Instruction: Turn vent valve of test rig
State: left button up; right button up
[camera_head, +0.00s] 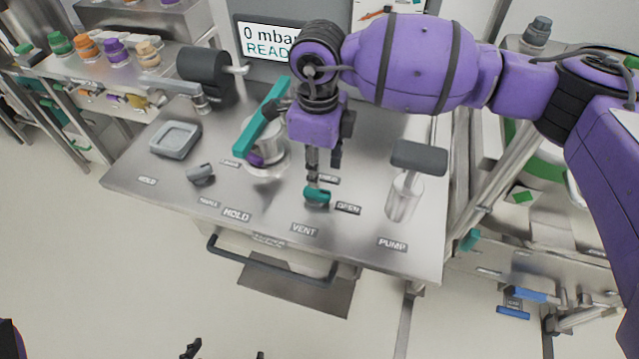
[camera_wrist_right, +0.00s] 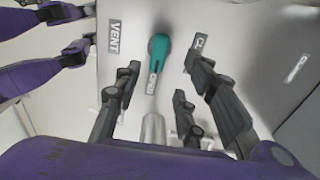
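The teal vent valve handle (camera_head: 317,196) sits on the steel bench top behind the VENT label, beside the OPEN label (camera_head: 348,208). In the right wrist view the handle (camera_wrist_right: 172,72) has a round end and a narrower lever running past the OPEN label (camera_wrist_right: 153,77). My right gripper (camera_head: 318,176) points down, right at the handle. In the wrist view my right gripper (camera_wrist_right: 160,72) is open, its fingertips on either side of the lever with gaps. Whether it is clear above the handle I cannot tell. My left gripper (camera_head: 225,352) shows only separated fingertips at the bottom edge.
A pump lever (camera_head: 419,158) on a steel cylinder stands to the right. A teal bar (camera_head: 262,118) crosses a round vessel behind. A grey dish (camera_head: 175,139) and small grey knob (camera_head: 200,173) are left. A dark handle (camera_head: 270,265) runs along the front.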

aim_at(317, 191)
notch_tip(317, 191, down, 7)
jog(key=shift+a+f, duration=0.15)
jog(key=shift+f, duration=0.05)
dwell(0.3)
grip_shut()
